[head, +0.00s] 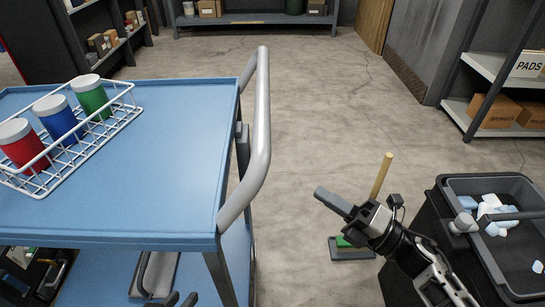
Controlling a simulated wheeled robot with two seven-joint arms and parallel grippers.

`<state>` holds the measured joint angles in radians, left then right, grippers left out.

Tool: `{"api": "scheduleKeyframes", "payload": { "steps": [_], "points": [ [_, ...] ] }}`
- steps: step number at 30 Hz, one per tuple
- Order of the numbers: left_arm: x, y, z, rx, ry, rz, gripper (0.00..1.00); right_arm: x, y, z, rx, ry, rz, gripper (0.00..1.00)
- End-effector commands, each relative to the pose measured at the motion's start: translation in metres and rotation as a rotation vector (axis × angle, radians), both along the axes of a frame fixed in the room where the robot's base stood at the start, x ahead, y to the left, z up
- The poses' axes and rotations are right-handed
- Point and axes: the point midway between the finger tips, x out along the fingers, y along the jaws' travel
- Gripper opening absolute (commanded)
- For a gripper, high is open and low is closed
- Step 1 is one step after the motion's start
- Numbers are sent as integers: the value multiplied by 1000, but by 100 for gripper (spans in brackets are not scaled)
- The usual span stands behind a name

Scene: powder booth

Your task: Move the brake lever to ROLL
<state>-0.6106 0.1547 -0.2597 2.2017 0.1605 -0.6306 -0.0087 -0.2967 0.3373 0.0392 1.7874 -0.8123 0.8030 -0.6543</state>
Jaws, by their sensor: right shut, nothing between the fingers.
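My right gripper (334,203) comes in from the lower right, over open floor right of the blue cart (180,170). Its fingers are shut and empty, pointing left towards the cart's grey handle (262,130), with a gap between. I cannot make out a lever marked ROLL. A pale wooden stick (382,175) stands up behind my right gripper, and a dark plate with a green patch (345,243) lies on the floor below. My gripper hides whether they join. A grey bar with a rounded end (461,222) crosses the black bin at right.
A white wire rack (122,124) with red, blue and green jars sits on the cart. The black bin (453,185) holds pale blue and white pieces. Shelves with boxes (493,110) stand at right. The concrete floor (320,110) ahead is clear.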

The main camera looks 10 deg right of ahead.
Motion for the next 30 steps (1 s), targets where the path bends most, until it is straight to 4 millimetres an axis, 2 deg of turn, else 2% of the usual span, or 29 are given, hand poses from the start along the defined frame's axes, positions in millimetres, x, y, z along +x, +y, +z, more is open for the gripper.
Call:
{"api": "scheduleKeyframes", "payload": {
  "steps": [2, 7, 18, 24, 30],
  "points": [
    [0, -1, -5, -2, 2, -4, 25, 1, 2, -6, -46, -37, 26, 0],
    [0, -1, 0, -2, 0, -3, 25, 13, 17, 2, -56, -47, 34, 0],
    [0, 1, 7, -1, -14, 4, 25, 65, 73, 20, -51, -45, 34, 0],
    [0, 2, 8, 0, -18, 5, 25, 91, 73, 31, -53, -42, 31, 0],
    [0, 2, 8, 0, -19, 6, 25, 100, 74, 33, -54, -38, 32, 0]
  ]
}}
